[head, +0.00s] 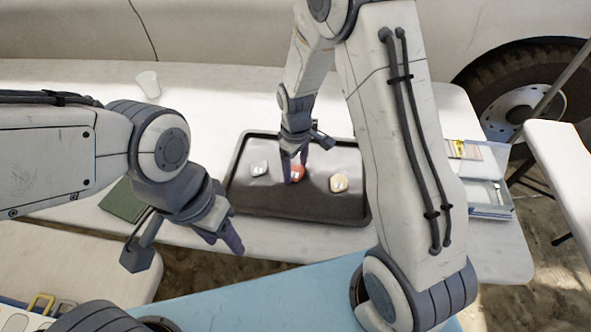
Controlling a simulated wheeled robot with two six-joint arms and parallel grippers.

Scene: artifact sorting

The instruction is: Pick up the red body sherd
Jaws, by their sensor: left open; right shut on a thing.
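The red body sherd (298,174) is in the dark tray (262,206), between two other sherds. My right gripper (293,168) reaches down into the tray and is shut on the red sherd, with its fingers hiding part of it. I cannot tell whether the sherd is clear of the tray floor. My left gripper (187,250) is open and empty, over the front edge of the table to the left of the tray.
In the tray, a pale grey sherd (259,169) lies left and a tan sherd (339,182) lies right. A green book-like item (124,201) is left of the tray. A white cup (149,84) stands at the back left. A clear box (482,192) is at the right.

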